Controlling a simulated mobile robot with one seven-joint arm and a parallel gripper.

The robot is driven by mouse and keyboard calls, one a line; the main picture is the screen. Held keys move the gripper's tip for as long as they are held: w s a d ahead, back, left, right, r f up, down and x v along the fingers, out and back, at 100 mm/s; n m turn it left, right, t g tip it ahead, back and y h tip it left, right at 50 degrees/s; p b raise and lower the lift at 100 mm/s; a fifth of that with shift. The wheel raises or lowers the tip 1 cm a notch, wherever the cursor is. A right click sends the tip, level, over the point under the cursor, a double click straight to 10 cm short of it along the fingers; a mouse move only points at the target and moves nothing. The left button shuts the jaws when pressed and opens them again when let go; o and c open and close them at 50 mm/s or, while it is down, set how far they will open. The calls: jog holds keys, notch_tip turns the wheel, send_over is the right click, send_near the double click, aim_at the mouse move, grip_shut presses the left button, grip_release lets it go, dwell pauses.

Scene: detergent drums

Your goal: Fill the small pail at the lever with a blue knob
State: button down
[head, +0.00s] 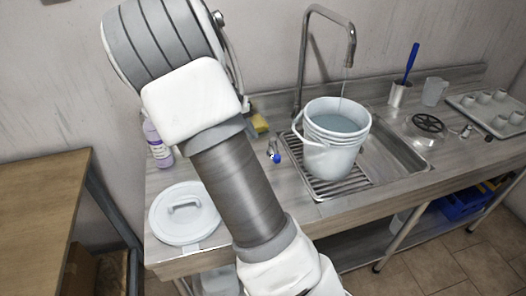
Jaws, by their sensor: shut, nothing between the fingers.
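The small white pail (330,155) stands upright on a slatted grate over the left part of the sink. It holds pale blue water, with its surface a little below the rim. The metal tap spout (351,48) arches over the pail, and a thin stream (344,82) falls from it into the pail. The lever with a blue knob (277,157) sits on the counter just left of the pail. My arm crosses the left middle of the view, left of the lever. My gripper is not visible.
A white lid (185,213) lies at the counter's front left, near a detergent bottle (157,143) and a sponge (259,122). A blue-handled brush (411,62) in a cup, a clear cup (434,91) and a tray of cups (489,98) stand right. A wooden table (38,190) is left.

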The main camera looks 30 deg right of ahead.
aim_at(275, 149)
jog(key=shift+t+h, duration=0.6)
jog(key=x, duration=1)
jog(key=shift+s+a+f, duration=0.3)
jog(key=shift+s+a, duration=0.05)
jog(key=shift+s, duration=0.05)
jog(key=shift+s+d+f, duration=0.15)
jog(key=shift+s+d, duration=0.05)
jog(key=shift+d, duration=0.25)
